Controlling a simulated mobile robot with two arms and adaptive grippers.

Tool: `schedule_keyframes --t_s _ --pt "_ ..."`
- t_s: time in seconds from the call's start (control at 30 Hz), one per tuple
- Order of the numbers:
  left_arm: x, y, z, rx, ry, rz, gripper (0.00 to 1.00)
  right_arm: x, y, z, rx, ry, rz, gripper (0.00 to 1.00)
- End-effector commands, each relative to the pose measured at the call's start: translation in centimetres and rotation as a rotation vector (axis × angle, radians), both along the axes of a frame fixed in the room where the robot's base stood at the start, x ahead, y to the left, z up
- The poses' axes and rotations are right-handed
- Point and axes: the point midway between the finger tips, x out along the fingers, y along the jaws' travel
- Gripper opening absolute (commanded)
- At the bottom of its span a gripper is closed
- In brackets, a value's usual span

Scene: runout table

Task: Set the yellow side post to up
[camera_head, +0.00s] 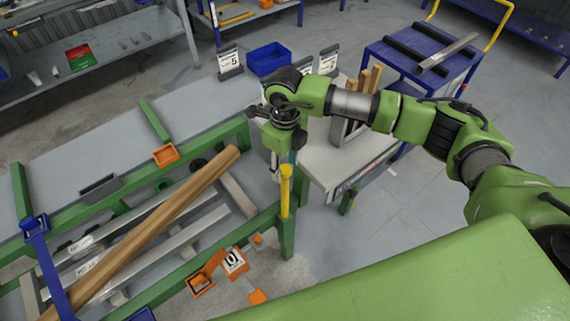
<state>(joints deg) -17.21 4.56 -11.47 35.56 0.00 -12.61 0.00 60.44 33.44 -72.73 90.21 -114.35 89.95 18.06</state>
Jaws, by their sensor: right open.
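The yellow side post (285,192) stands upright at the right end of the green runout table (263,222). My right arm reaches in from the right, and my right gripper (276,175) points down right beside the top of the yellow post. The right gripper is open. It overlaps the post's top in this view, so I cannot tell if they touch. My left gripper is not in view.
A wooden beam (160,222) and metal bars (140,245) lie across the runout table. A blue post (45,265) stands at its left. Orange brackets (202,283) sit in front. Behind my gripper are a blue bin (268,58) and a grey worktop (318,160).

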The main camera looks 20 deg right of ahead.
Motion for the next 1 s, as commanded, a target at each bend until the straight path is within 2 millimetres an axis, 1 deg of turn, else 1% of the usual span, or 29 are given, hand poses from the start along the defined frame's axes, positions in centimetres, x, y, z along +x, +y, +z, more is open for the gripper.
schedule_keyframes --t_s 0.13,0.27,0.5,0.6,0.7,0.83,1.0 --pt "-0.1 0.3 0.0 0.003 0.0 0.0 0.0 0.0 0.0 0.4 0.0 0.0 0.0 0.42" --pt "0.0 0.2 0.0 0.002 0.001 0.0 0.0 0.1 0.0 2.2 0.001 -0.004 0.001 0.42" --pt "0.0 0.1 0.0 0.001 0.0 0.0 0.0 0.1 0.0 7.3 0.001 -0.004 0.001 0.42" --pt "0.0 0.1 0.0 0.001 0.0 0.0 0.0 0.1 0.0 9.2 0.001 -0.003 0.001 0.42" --pt "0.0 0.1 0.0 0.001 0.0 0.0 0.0 0.1 0.0 10.7 0.001 -0.003 0.0 0.42" --pt "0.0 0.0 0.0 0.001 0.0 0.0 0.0 0.0 0.0 11.7 0.001 -0.001 0.0 0.42" --pt "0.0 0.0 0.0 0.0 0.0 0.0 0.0 0.0 0.0 12.0 0.0 0.0 0.0 0.42"
